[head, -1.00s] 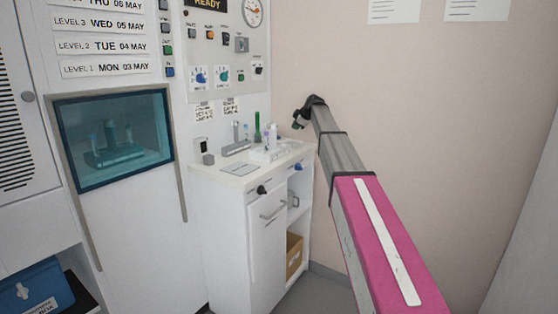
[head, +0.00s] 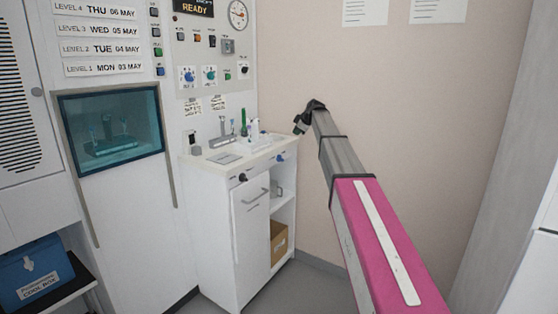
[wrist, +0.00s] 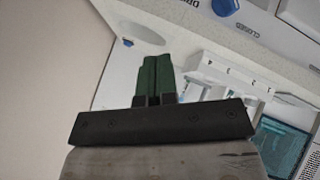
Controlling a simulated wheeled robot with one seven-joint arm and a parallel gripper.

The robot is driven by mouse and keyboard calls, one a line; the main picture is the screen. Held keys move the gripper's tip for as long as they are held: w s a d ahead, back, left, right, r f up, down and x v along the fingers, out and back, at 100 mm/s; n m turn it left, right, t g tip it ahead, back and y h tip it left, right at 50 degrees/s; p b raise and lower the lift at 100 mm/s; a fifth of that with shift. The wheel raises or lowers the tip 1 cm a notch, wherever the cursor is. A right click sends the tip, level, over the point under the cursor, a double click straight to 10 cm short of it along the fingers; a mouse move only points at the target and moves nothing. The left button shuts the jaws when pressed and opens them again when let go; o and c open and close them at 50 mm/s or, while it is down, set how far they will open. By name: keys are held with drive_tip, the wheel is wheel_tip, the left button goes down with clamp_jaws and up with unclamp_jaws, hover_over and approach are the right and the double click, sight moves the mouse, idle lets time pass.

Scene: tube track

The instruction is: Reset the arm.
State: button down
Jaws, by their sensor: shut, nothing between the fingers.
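My gripper (head: 300,128) is at the end of my outstretched arm, beside the pale wall and to the right of the white counter. In the wrist view its green fingers (wrist: 157,65) are together with nothing between them. The small white counter (head: 225,158) carries a white rack (head: 258,143) and a green tube (head: 243,122). My gripper is apart from these things in the head view.
The glass-fronted chamber (head: 112,140) is in the white wall unit at left. A blue cool box (head: 35,275) is on a low shelf. A cardboard box (head: 279,242) sits on the cabinet's open shelf. Some floor shows right of the cabinet.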

drive_tip(key=s+d+f+m+g+h, duration=0.1)
drive_tip(key=s+d+f+m+g, duration=0.2)
drive_tip(key=s+f, duration=0.95)
drive_tip(key=s+d+f+m+h, duration=0.2)
drive_tip(key=s+f+m, duration=0.3)
drive_tip(key=s+f, duration=0.8)
drive_tip(key=s+d+f+m+g, duration=0.1)
drive_tip(key=s+f+m, duration=0.1)
drive_tip(key=s+f, duration=0.3)
drive_tip(key=s+d+f+m+g+h, duration=0.1)
drive_tip(key=s+f, duration=0.4)
drive_tip(key=s, duration=0.8)
drive_tip(key=s+d+f+m+g+h, duration=0.1)
drive_tip(key=s+d+f+m+g, duration=0.1)
drive_tip(key=s+f+m, duration=0.3)
drive_tip(key=s+d, duration=0.1)
drive_tip(key=s, duration=0.3)
drive_tip(key=shift+f, duration=0.2)
